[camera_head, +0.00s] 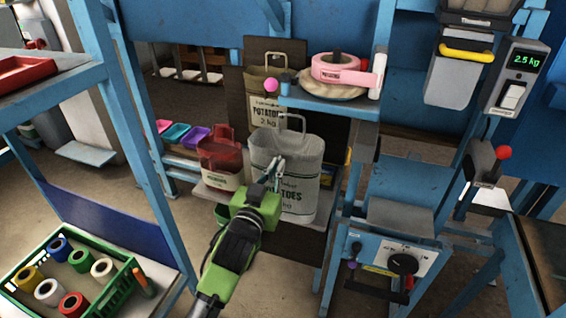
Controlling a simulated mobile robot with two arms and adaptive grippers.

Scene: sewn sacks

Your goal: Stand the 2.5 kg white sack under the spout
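The white sack (306,160), printed POTATOES, stands upright on a low shelf in the middle of the head view, its wire-like handle up. Part of its print, including the weight, is hidden behind my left gripper (275,172). That gripper is in front of the sack's face, its fingers overlapping it in the picture; I cannot tell whether they touch or are closed on it. The grey spout (452,82) with a yellow handle hangs at the upper right. My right gripper is not in view.
A brown sack (266,112) stands behind, and a red-and-white sack (222,163) to the left. A shelf with a pink tape roll (341,70) overhangs on the right. A green crate (72,275) holds several rolls. Blue posts flank the sacks.

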